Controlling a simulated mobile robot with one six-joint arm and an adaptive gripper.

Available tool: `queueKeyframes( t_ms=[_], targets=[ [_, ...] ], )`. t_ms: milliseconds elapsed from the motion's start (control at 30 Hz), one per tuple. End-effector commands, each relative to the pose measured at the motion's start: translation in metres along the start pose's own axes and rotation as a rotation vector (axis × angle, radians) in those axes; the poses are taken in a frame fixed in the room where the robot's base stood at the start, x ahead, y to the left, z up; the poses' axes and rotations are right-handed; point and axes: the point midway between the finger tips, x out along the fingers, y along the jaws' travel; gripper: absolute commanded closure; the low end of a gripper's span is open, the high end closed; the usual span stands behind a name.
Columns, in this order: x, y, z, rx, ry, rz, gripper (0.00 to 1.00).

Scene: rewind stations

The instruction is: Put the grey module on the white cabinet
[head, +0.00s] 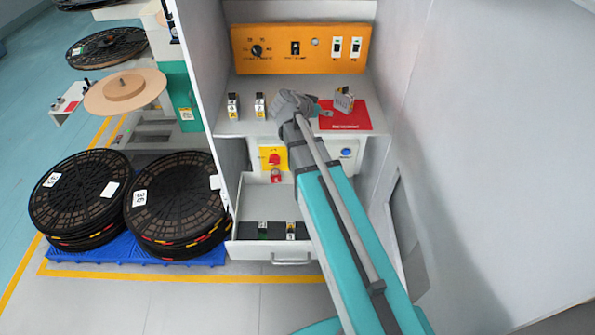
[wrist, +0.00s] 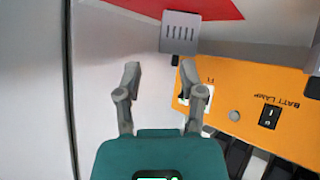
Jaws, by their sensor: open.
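The grey module (head: 344,101) stands on the red mat (head: 345,122) at the right of the shelf in the head view. In the wrist view, the grey module (wrist: 180,32) shows its slotted face at the red mat's edge. My gripper (head: 320,108) is just left of the module in the head view. In the wrist view, my gripper (wrist: 130,85) has its two fingers spread with nothing between them, and the module lies apart beyond their tips. The white cabinet (head: 205,70) surrounds the shelf; my arm hides part of its front.
Two small modules (head: 233,106) (head: 260,105) stand left on the shelf. An orange switch panel (head: 300,48) is behind. Below are a red switch (head: 274,160) and an open drawer (head: 275,255) holding dark modules. Reel stacks (head: 80,195) (head: 175,205) stand left; a white surface (head: 500,120) fills the right.

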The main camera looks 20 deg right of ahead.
Motion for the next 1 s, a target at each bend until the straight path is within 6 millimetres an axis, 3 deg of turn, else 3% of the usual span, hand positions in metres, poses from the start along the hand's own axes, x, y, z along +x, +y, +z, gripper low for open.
queueKeyframes(
  t_ms=[267, 400, 600, 800, 1000],
  targets=[
    [-0.032, 0.032, 0.087, -0.305, -0.360, -0.099, 0.49],
    [-0.057, 0.043, 0.129, -0.477, -0.532, -0.219, 0.49],
    [-0.098, 0.057, 0.175, -0.697, -0.721, -0.438, 0.49],
    [-0.124, 0.062, 0.197, -0.819, -0.806, -0.595, 0.49],
    [-0.130, 0.063, 0.201, -0.846, -0.821, -0.632, 0.49]
  ],
)
